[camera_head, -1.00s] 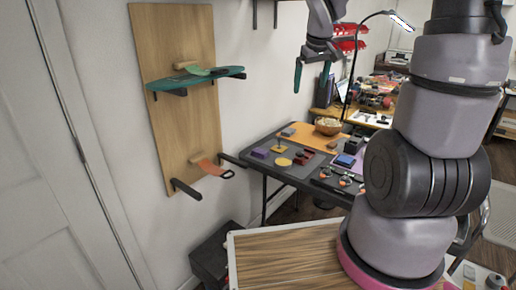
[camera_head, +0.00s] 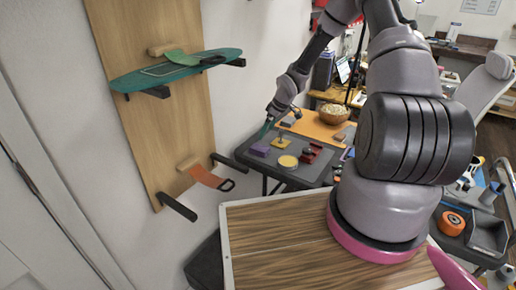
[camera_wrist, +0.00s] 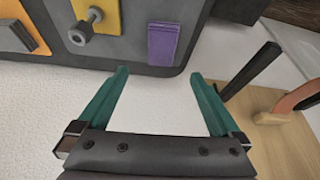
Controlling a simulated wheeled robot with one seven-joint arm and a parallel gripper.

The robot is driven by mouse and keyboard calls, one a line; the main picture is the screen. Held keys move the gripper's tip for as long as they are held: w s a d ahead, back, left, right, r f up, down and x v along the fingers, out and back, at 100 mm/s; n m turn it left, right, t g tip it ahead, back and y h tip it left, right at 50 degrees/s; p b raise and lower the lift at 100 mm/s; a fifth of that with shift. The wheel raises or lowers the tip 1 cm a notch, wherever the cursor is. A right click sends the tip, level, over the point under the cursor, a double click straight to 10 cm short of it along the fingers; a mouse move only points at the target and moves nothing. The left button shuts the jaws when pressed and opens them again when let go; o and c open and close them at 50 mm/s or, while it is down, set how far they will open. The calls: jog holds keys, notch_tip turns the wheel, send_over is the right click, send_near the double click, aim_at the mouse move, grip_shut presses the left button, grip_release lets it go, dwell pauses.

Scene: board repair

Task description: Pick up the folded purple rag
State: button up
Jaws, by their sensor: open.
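The folded purple rag (camera_head: 259,150) lies at the near left corner of the dark tray or mat (camera_head: 300,176) on the table. In the wrist view the rag (camera_wrist: 162,43) is a small purple rectangle near the dark surface's rounded edge. My gripper (camera_head: 266,131) is above the rag's side of the table, close to it. In the wrist view its two green fingers (camera_wrist: 158,73) are spread wide with nothing between them. The rag lies just beyond the fingertips and appears apart from them.
A yellow piece with a grey knob (camera_wrist: 93,22) sits beside the rag. A yellow disc (camera_head: 288,161) and red parts (camera_head: 311,153) are close by. The wooden wall panel (camera_head: 150,110) carries a green skateboard deck (camera_head: 165,72) and black brackets (camera_head: 177,207) to the left.

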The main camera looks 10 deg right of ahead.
send_over(259, 148)
jog(key=d, duration=0.2)
jog(key=f, duration=0.2)
jog(key=s+f, duration=0.1)
jog(key=f, duration=0.1)
jog(key=shift+a+f, duration=0.15)
jog(key=shift+f, duration=0.1)
jog(key=shift+x, duration=2.75)
jog(key=shift+s+f, duration=0.15)
jog(key=shift+f, duration=0.15)
jog(key=c, duration=1.4)
